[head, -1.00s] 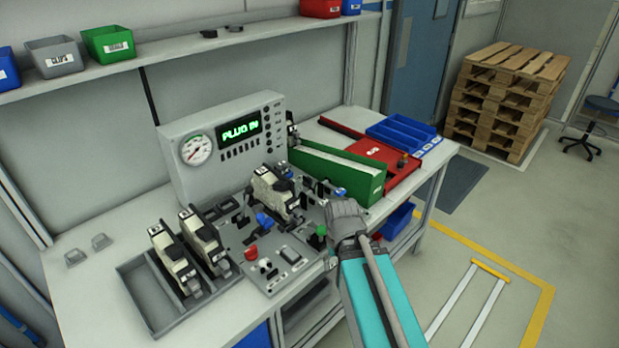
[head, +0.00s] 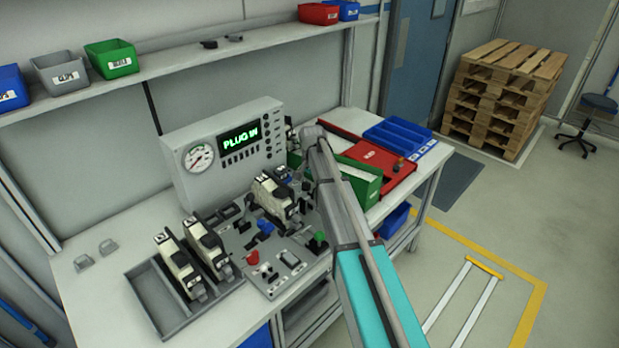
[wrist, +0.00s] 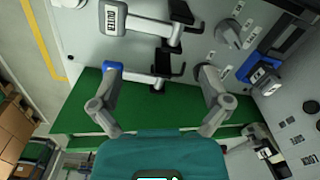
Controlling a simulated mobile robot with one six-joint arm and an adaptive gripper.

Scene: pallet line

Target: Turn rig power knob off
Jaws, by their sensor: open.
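The test rig panel (head: 287,250) lies on the bench, with a red knob (head: 252,257), a blue handle (head: 265,226) and a green knob (head: 318,241). I cannot tell which control is the rig power knob. The upright rig box (head: 180,135) behind it shows "PLUG IN" in green. In the wrist view, my gripper (wrist: 158,74) is open over the panel surface. A lever with a blue end (wrist: 112,67) lies between and under its fingers, and a white-labelled lever (wrist: 113,18) is beyond.
A grey tray (head: 150,296) with cream-coloured units stands at left. A green bin (head: 364,186), a red tray (head: 388,172) and a blue tray (head: 398,131) are at right, close to my arm. A shelf with small bins runs above the bench.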

